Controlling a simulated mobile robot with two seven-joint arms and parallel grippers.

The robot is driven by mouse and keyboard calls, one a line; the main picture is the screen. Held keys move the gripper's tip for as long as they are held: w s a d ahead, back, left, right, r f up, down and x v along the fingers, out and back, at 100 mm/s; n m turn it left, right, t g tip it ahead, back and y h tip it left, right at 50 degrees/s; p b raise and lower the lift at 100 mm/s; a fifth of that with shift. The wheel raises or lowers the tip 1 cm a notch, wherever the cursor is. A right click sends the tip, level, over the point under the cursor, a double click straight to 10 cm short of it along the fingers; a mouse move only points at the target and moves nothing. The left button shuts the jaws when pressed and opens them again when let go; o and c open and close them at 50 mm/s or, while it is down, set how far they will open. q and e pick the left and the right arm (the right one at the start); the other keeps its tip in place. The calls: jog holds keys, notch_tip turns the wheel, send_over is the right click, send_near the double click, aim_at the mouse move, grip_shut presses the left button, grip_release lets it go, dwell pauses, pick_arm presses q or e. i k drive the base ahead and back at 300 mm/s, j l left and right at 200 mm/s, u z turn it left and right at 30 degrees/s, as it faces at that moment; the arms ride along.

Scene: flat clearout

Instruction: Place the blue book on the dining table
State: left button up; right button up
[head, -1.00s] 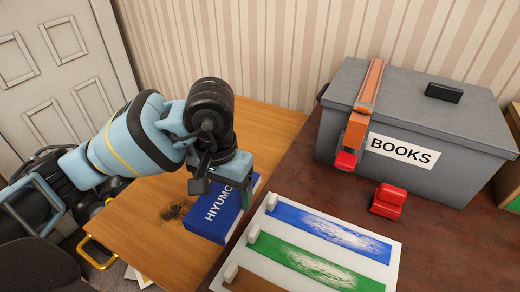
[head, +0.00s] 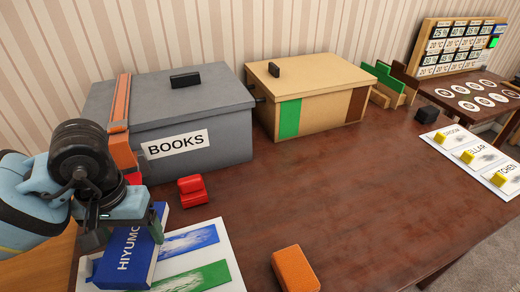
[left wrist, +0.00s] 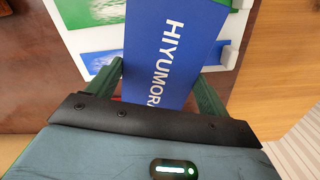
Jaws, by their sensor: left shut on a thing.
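The blue book (head: 128,262), with white HIYUMO lettering on it, is in my left gripper (head: 130,215) at the lower left of the head view. In the left wrist view the blue book (left wrist: 170,45) lies between the two green fingers, which are shut on it. It overlaps a white board with coloured strips in the head view; its height above that is hard to tell. A dark brown table (head: 350,190) fills the middle. No label in view names a dining table. My right gripper is not in view.
A grey BOOKS box (head: 215,115) with an orange strap (head: 121,115) stands at the back left, a tan box (head: 340,105) beside it. A red object (head: 192,190) and an orange block (head: 295,268) lie on the table. A white card (head: 474,155) with yellow blocks lies right. The table's centre is clear.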

aim_at(366, 187)
jog(key=z, duration=1.25)
jog(key=i+z, duration=0.2)
jog(key=z, duration=0.2)
jog(key=i+l, duration=0.1)
jog(key=i, duration=0.15)
